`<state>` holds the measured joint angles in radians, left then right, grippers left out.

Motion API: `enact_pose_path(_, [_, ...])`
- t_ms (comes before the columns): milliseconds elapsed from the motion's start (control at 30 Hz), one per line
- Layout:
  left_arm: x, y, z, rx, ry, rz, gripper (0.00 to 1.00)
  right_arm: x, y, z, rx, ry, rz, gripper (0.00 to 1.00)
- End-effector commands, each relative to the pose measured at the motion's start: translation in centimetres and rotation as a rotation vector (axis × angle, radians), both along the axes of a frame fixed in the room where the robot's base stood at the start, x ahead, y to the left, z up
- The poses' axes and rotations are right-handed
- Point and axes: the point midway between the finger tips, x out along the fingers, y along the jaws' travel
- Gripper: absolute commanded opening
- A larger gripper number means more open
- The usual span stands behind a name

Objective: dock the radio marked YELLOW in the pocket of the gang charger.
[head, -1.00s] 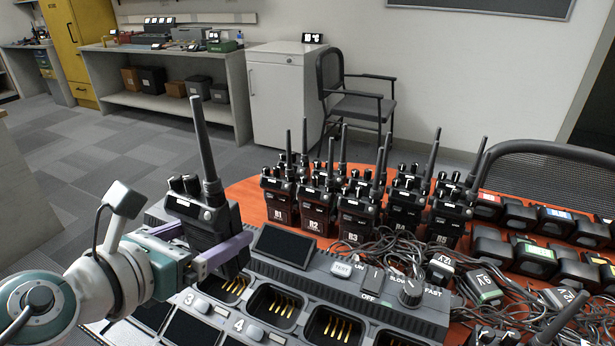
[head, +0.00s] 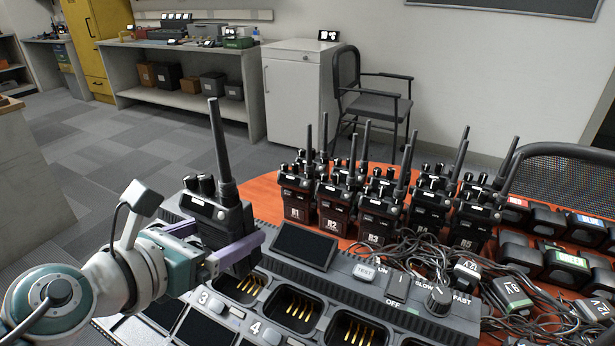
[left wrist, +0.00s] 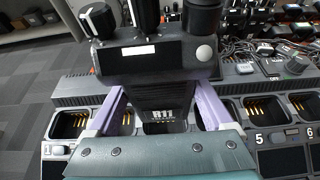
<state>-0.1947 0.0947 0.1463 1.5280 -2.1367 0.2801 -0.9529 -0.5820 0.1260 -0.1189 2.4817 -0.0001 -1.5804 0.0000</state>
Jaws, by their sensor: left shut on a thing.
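My left gripper (head: 228,246) is shut on a black two-way radio (head: 217,216), its purple fingers on either side of the body. The radio is upright, antenna up, over the left part of the gang charger (head: 410,312). Other pockets (head: 298,308) with gold contacts are empty. My right gripper is not in view.
Several radios (head: 298,194) marked R1 to R5 stand in rows on the orange table (head: 263,195) behind the charger. Tangled cables with tags (head: 466,270) lie at its right. More black units with coloured labels (head: 567,260) stand further right. The floor at left is open.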

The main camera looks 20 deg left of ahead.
Motion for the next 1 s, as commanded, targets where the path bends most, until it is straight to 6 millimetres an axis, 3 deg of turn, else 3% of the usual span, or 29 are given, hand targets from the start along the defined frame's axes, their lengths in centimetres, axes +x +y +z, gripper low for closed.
enact_pose_path(100, [0.1,0.0,-1.7,0.0,-0.002,0.0,0.0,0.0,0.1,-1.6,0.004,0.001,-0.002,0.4])
enact_pose_path(333, [0.1,0.0,-3.5,0.0,-0.003,0.001,0.0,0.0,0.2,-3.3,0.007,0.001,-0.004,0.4])
enact_pose_path(1000, [0.1,0.0,-3.7,0.0,-0.003,0.001,0.0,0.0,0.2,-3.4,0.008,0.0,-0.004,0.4])
